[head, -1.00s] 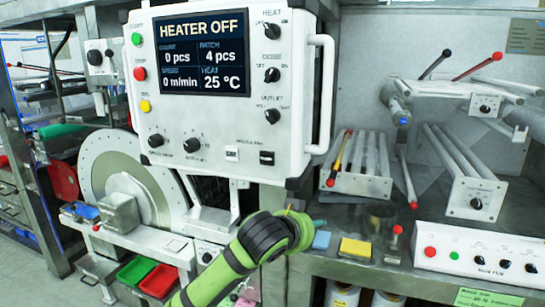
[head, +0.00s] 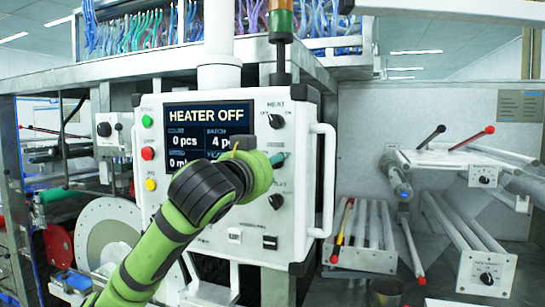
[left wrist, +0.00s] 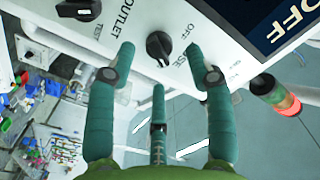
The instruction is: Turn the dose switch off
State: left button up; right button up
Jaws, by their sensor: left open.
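The dose switch (left wrist: 159,45) is a black rotary knob on the white control panel (head: 315,180). In the left wrist view it lies beyond and between my spread teal fingertips, with an "OFF" label beside it. I cannot tell for certain which way its pointer faces. In the head view my left gripper (head: 277,158) is at the panel's right column of knobs and hides the dose switch. The gripper is open and empty; no finger clearly touches the knob. My right gripper is not in view.
The heat knob (head: 276,121) is above and the outlet knob (head: 276,201) below my gripper. A white handle (head: 328,180) stands out at the panel's right edge. The display (head: 205,117) reads "HEATER OFF". A signal light (head: 281,20) stands above the panel.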

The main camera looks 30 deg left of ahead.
pick_arm(q)
jog(key=p+x, duration=0.1)
jog(key=x, duration=0.1)
jog(key=shift+w+a, duration=0.15)
jog(key=shift+w, duration=0.15)
grip_shut()
